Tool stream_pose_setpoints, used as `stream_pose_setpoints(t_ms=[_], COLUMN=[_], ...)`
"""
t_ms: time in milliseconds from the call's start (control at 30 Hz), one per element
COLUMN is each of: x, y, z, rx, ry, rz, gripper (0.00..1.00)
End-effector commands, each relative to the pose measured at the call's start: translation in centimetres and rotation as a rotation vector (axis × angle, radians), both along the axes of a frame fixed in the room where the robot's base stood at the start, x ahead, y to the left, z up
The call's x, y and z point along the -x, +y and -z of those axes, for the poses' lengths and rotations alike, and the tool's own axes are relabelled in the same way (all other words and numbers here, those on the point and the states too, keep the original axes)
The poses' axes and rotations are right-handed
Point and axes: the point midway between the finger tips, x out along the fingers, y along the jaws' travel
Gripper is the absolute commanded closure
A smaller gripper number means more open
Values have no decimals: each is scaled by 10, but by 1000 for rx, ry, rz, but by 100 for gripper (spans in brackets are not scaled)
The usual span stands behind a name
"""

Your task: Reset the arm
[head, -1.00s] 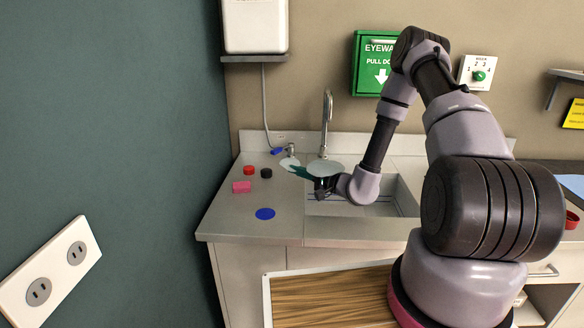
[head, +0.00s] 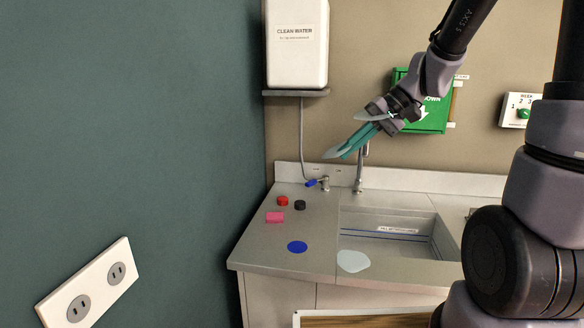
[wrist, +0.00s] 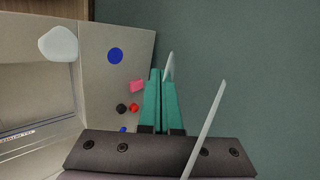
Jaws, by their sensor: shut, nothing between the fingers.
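My gripper (head: 346,151) is raised in front of the wall, above and behind the sink in the head view. Its teal fingers are together and empty, pointing down and left. In the wrist view the fingers (wrist: 161,72) also lie side by side, with a thin pale plate by the tips and another crossing at the right. My arm extends from the upper right, bent, and partly covers a green eyewash box (head: 430,112). The gripper is apart from everything on the counter.
The counter holds a blue disc (head: 297,247), a pink block (head: 275,217), a red cap (head: 283,201) and a black cap (head: 300,205). A pale patch (head: 353,261) lies by the sink (head: 405,247). A faucet (head: 359,172) stands behind; a clean-water box (head: 297,45) hangs left.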

Motion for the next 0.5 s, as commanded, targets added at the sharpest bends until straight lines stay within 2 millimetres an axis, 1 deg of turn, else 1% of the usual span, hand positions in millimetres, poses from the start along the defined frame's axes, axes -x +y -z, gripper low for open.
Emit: stream_pose_setpoints(t_ms=[33, 200, 400, 500], x=[11, 40, 68, 78], y=[-9, -44, -87, -104], z=[-11, -38, -72, -86], rx=[64, 260, 418, 456], ry=[-30, -118, -266, -332], rz=[17, 129, 315, 398], gripper=[100, 100, 100, 100])
